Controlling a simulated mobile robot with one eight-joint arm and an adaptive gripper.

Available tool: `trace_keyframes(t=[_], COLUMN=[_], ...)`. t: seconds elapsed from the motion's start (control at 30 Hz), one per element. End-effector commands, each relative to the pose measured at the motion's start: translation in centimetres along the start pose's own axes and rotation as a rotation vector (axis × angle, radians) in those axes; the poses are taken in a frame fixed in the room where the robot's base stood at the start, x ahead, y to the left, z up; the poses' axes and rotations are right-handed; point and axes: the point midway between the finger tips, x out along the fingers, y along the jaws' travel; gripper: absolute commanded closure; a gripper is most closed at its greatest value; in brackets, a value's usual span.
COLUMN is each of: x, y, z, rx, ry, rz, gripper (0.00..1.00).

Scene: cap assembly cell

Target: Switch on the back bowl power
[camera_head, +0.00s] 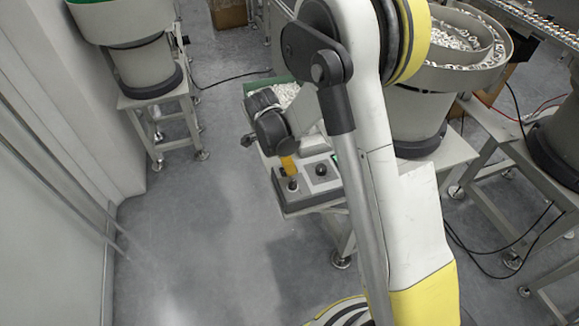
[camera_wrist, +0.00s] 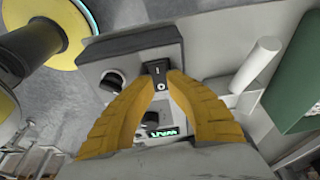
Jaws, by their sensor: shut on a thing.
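A grey control box (camera_head: 312,203) stands on the stand of a bowl feeder. In the wrist view the control box (camera_wrist: 93,70) carries a black rocker switch (camera_wrist: 159,71) marked I and O, plus dark knobs (camera_wrist: 112,82) and a lit green display (camera_wrist: 163,132). My gripper (camera_wrist: 162,87) has its yellow fingers drawn together at the switch's O end. The fingertips hide that end's edges. In the head view my gripper (camera_head: 290,168) points down at the box's rear left part, and the switch itself is hard to make out there.
The bowl feeder (camera_head: 415,115) with pale parts rises right of my arm. A green bin (camera_head: 257,87) of white parts sits behind the box, and a green block (camera_wrist: 300,80) shows in the wrist view. Another feeder (camera_head: 145,65) stands back left. Floor (camera_head: 200,240) left is clear.

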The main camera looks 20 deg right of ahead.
Motion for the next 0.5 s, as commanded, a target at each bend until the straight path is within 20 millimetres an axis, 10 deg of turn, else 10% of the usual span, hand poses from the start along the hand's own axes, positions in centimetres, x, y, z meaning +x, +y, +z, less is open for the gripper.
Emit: trace_keyframes(t=[0.07,0.1,0.17,0.5], x=[0.15,0.15,0.14,-0.14], y=[0.11,0.1,0.09,0.04], z=[0.04,0.03,0.03,0.0], rx=[0.0,0.0,0.0,0.0], ry=[-0.002,-0.002,-0.002,-0.002], rz=[0.003,0.003,0.002,0.001], gripper=[1.0,0.75,0.56,0.55])
